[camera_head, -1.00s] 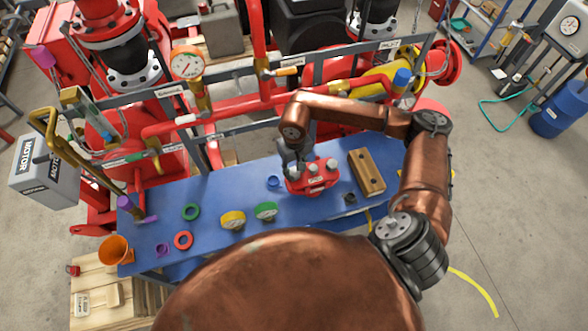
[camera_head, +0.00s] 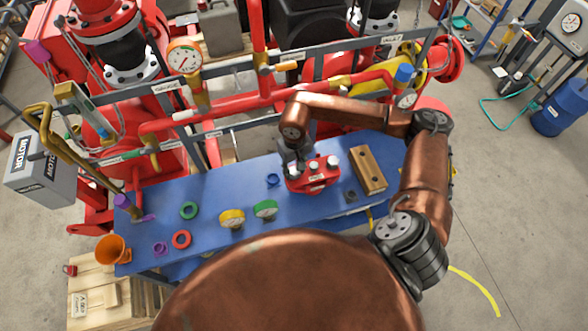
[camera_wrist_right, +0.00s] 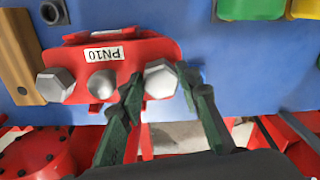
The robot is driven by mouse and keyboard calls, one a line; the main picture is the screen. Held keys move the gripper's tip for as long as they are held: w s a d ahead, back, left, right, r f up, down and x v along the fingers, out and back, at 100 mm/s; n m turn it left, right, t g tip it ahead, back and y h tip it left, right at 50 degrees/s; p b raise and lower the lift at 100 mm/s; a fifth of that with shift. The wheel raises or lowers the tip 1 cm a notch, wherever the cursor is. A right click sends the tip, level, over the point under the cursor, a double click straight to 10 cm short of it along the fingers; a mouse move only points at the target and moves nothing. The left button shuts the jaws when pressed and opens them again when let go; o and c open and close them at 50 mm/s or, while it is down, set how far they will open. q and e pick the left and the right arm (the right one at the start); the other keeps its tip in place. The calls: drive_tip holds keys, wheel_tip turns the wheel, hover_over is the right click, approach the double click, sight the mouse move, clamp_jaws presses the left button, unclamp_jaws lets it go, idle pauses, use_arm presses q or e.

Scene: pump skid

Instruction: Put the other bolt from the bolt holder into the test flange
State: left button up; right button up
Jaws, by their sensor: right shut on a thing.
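The red test flange (camera_head: 318,182) stands on the blue bench. In the right wrist view it carries a PN10 label (camera_wrist_right: 103,53). There, a grey hex bolt (camera_wrist_right: 55,84) sits at its left and a rounded grey piece (camera_wrist_right: 101,83) at its middle. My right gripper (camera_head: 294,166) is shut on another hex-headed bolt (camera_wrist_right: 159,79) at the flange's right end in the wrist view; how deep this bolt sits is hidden. The wooden block (camera_head: 367,169), likely the bolt holder, lies right of the flange; no bolts show standing in it. My left gripper is not in view.
Red pipework (camera_head: 240,108) runs behind the bench.

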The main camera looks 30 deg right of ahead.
drive_tip(key=o, duration=1.3)
wheel_tip(320, 180, up, 12)
drive_tip(key=shift+r, duration=0.1)
